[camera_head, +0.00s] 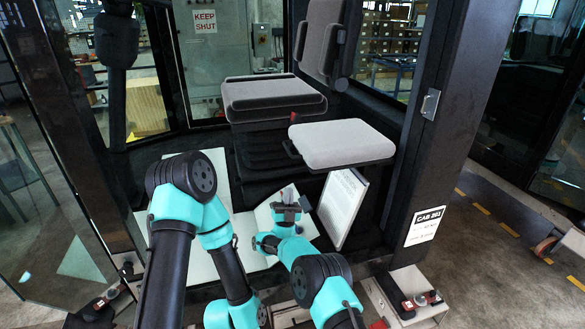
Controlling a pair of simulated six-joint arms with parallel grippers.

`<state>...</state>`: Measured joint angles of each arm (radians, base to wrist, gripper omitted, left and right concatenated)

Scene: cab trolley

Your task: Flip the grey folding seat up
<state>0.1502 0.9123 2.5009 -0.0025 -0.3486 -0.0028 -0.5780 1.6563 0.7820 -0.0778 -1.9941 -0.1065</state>
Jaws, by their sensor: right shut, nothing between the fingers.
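The grey folding seat (342,142) is a light grey padded cushion on a dark base. It lies flat, folded down, inside the cab at the right of centre. My right gripper (286,194) is below and to the left of the seat, pointing up and away from me. It is shut and empty, apart from the seat. My left arm bends through the left of centre, but its gripper does not show.
A white panel (342,206) stands below the folding seat, near my right gripper. A black cab post (445,130) bounds the right side.

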